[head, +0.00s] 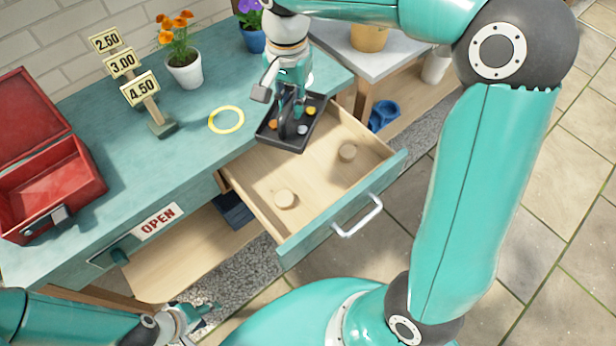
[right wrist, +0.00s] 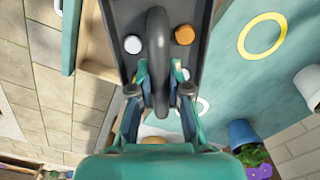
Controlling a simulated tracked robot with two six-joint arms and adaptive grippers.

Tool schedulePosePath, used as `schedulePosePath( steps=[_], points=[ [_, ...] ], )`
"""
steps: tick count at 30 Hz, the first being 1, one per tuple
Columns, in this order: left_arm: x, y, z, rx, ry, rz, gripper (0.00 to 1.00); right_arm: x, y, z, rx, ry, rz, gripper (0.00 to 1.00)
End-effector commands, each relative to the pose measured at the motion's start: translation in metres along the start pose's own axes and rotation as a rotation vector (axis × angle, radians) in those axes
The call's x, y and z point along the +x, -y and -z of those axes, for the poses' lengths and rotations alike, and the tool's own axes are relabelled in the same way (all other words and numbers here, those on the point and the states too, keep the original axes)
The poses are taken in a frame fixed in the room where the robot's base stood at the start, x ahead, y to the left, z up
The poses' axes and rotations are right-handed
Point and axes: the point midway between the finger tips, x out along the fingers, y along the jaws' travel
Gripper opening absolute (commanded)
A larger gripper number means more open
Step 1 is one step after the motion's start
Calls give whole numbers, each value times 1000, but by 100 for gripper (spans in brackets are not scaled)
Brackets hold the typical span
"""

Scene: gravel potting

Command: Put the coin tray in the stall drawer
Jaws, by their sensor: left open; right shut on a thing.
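The tray (right wrist: 120,15) also shows in the right wrist view, with the handle between the fingers of my right gripper (right wrist: 160,95). The stall drawer (head: 325,205) is pulled out and holds two round wooden knobs. My left gripper (head: 195,316) is open and empty at the lower left, away from the drawer.
A yellow ring (head: 226,119) lies on the teal counter (head: 130,170). A red cash box (head: 50,185) stands open at the left. Price signs (head: 142,90) and a potted orange flower (head: 184,70) stand at the back. A blue pot (head: 383,115) is on the shelf right of the drawer.

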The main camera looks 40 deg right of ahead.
Motion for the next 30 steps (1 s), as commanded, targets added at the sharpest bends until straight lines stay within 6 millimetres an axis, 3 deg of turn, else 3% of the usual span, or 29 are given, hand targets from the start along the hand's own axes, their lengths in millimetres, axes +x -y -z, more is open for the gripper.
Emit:
schedulePosePath(
  steps=[1, 6, 11, 14, 24, 30],
  points=[
    [13, 5, 0, 0, 0, 0, 48, 4, -8, 4, 105, -1, 5, 0],
    [26, 9, 0, 0, 0, 0, 48, -4, -29, 10, 397, 2, 4, 0],
    [30, 11, 0, 0, 0, 0, 48, 1, -37, 11, 504, 5, -1, 0],
    [31, 11, 0, 0, 0, 0, 48, 19, -38, 11, 512, 6, -6, 0],
    [37, 13, 0, 0, 0, 0, 48, 108, -38, 10, 508, 6, -7, 0],
    [38, 14, 0, 0, 0, 0, 48, 141, -37, 11, 507, 5, -2, 0]
  ],
)
